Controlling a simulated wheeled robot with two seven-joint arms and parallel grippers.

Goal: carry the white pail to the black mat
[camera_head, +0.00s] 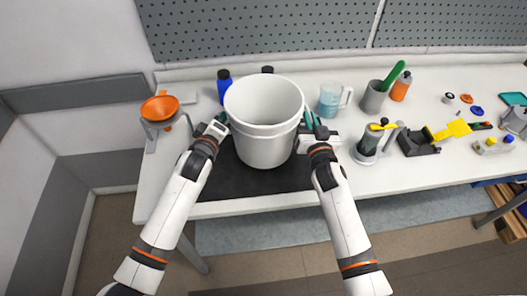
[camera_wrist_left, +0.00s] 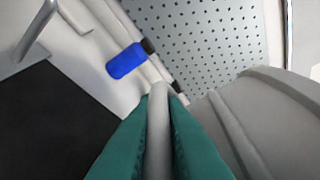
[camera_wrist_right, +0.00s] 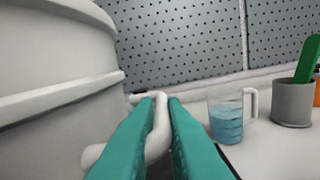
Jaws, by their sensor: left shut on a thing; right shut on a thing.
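The white pail (camera_head: 264,125) is upright over the black mat (camera_head: 235,178) near the front of the table. I cannot tell whether its base touches the mat. It also shows at the right of the left wrist view (camera_wrist_left: 275,115) and at the left of the right wrist view (camera_wrist_right: 55,65). My left gripper (camera_head: 222,119) is shut on the pail's left handle (camera_wrist_left: 158,125). My right gripper (camera_head: 311,122) is shut on the pail's right handle (camera_wrist_right: 158,130). The mat's middle is hidden by the pail.
A pegboard (camera_head: 260,27) rises behind.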

